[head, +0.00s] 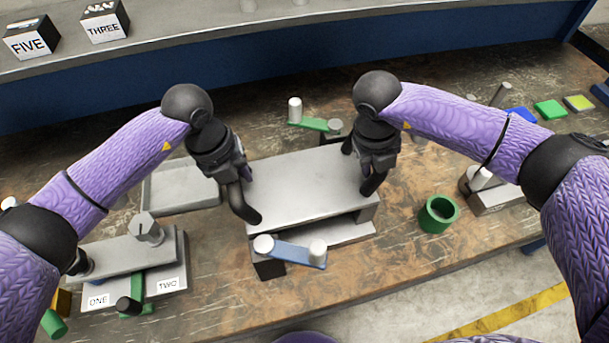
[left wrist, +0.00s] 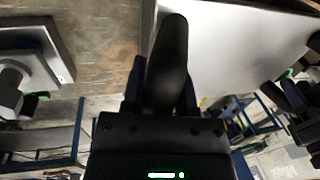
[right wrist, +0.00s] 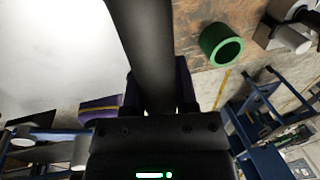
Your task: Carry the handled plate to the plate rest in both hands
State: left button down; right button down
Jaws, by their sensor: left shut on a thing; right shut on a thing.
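The handled plate (head: 305,183) is a flat grey metal sheet in the middle of the head view, with a dark curved handle at each end. My left gripper (head: 238,175) is shut on the left handle (head: 243,208), and the handle also shows in the left wrist view (left wrist: 167,60). My right gripper (head: 366,168) is shut on the right handle (head: 374,184), seen in the right wrist view (right wrist: 145,50). The plate looks about level. Below it a grey base (head: 340,236) with upright blocks shows, possibly the plate rest; I cannot tell whether the plate touches it.
A blue link (head: 290,253) with pale knobs lies at the plate's front edge. A green link (head: 314,124) is behind it. A shallow grey tray (head: 180,192) and a labelled fixture (head: 130,268) are at left. A green ring (head: 438,214) stands at right, with bare table around it.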

pick_arm(q)
jog(key=shift+w+r, duration=0.1)
jog(key=shift+r, duration=0.05)
pick_arm(e)
jog(key=shift+w+r, duration=0.1)
